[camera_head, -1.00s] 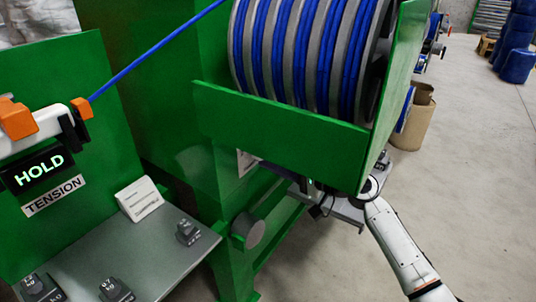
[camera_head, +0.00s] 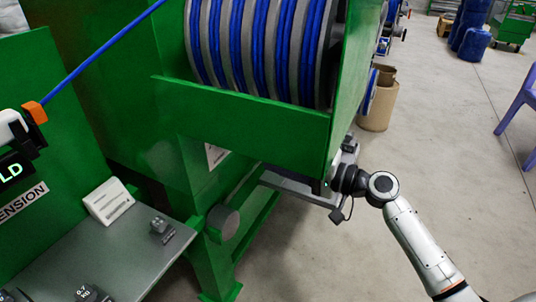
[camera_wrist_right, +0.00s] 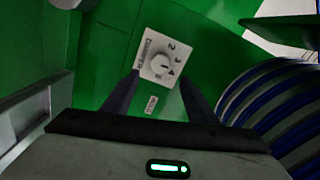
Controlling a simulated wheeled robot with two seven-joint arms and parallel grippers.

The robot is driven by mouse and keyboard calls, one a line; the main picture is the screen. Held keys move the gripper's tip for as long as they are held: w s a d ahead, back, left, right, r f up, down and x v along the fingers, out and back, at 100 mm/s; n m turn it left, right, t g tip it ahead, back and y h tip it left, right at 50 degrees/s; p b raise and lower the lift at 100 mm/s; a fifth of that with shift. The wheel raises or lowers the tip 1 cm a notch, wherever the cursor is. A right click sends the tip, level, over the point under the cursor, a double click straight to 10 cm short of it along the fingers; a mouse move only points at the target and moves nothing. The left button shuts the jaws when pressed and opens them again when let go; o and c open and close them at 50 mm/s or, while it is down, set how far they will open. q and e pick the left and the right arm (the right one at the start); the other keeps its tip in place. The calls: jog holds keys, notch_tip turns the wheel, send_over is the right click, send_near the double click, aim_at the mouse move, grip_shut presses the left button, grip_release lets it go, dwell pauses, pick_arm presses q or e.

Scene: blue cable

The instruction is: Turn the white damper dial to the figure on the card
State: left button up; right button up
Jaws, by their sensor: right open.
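The damper dial is a white square plate (camera_wrist_right: 152,46) with a round white knob (camera_wrist_right: 160,65) and figures including 2, 3 and 4, on a green panel in the right wrist view. Its pointer is too small to read surely. My right gripper (camera_wrist_right: 159,84) is open, its dark fingers either side of the plate's lower part in the picture, with nothing between them. In the head view it is hidden behind the green reel frame; my right arm (camera_head: 410,235) shows. A white card-like block (camera_head: 108,200) stands on the grey shelf; its writing is unreadable. My left gripper is out of view.
A reel of blue cable (camera_head: 265,45) sits in the green frame (camera_head: 245,120). Below the dial is a small white label (camera_wrist_right: 151,105). Dark weights (camera_head: 160,228) stand on the grey shelf (camera_head: 130,250). Open floor lies right, with a cardboard drum (camera_head: 378,105) and purple chair (camera_head: 518,105).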

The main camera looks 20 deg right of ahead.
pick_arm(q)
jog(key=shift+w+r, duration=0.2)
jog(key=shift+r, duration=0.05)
pick_arm(e)
jog(key=s+a+f+n+g+h, duration=0.2)
jog(key=s+a+f+n+h, duration=0.15)
jog(key=s+f, duration=0.6)
jog(key=s+a+f+n+g+h, duration=0.2)
jog(key=s+a+f, duration=0.4)
jog(key=f, duration=0.6)
jog(key=s+a+f+n+h, duration=0.15)
jog(key=s+n, duration=0.25)
jog(key=s, duration=0.6)
pick_arm(q)
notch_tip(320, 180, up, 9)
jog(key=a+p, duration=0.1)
jog(key=p, duration=1.5)
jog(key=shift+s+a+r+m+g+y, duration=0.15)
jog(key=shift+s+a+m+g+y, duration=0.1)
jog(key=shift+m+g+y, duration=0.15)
pick_arm(e)
notch_tip(320, 180, up, 9)
jog(key=s+d+g+h, duration=0.1)
jog(key=shift+d+g, duration=0.3)
jog(key=shift+d, duration=0.05)
jog(key=shift+f+n, duration=0.15)
jog(key=shift+n, duration=0.1)
